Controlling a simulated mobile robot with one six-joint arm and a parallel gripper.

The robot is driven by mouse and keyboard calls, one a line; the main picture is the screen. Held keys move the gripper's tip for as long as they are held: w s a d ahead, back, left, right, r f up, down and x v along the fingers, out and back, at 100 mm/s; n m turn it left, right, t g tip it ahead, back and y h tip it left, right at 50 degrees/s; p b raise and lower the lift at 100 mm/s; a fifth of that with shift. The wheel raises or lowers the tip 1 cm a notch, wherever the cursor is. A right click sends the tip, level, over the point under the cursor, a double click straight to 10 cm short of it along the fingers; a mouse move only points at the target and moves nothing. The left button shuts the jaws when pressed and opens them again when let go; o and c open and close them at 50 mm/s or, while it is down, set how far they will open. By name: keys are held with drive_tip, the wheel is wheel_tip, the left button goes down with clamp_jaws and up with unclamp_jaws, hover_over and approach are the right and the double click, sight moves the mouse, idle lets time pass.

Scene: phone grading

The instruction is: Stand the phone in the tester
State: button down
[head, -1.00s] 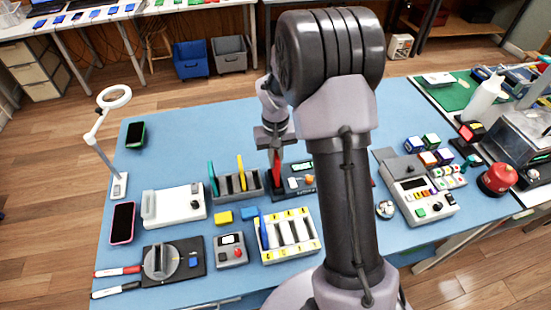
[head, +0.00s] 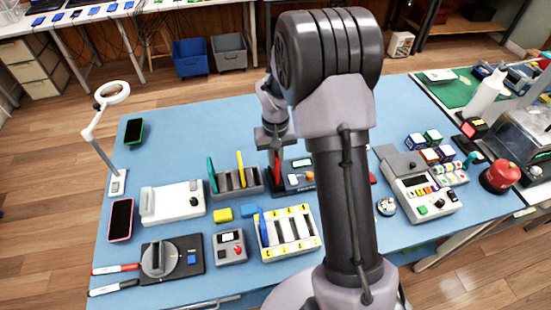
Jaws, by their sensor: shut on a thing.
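A red phone (head: 276,171) stands upright and edge-on, held from above by my gripper (head: 272,146). The gripper is shut on its upper part. The tester (head: 297,184) is a dark device with a green-lit screen and an orange control, right below and beside the phone. The phone's lower end is at the tester's left part; I cannot tell whether it sits inside a slot. My arm hides the tester's right side.
A grey rack (head: 220,190) with a green and a yellow phone stands just left of the tester. A yellow-marked rack (head: 298,248) holding a blue phone stands in front. A white box (head: 165,204) and a pink-edged phone (head: 121,220) lie further left. The table's back left is mostly clear.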

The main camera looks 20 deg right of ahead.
drive_tip(key=c, duration=1.1)
unclamp_jaws()
drive_tip(key=shift+r, duration=0.1)
drive_tip(key=shift+r+p, duration=0.65)
drive_tip(key=shift+r, duration=0.05)
drive_tip(key=shift+r, duration=0.1)
drive_tip(key=shift+r+p, duration=0.6)
drive_tip(key=shift+r, duration=0.05)
drive_tip(key=shift+r, duration=0.1)
drive_tip(key=shift+r+p, duration=0.6)
drive_tip(key=shift+r, duration=0.1)
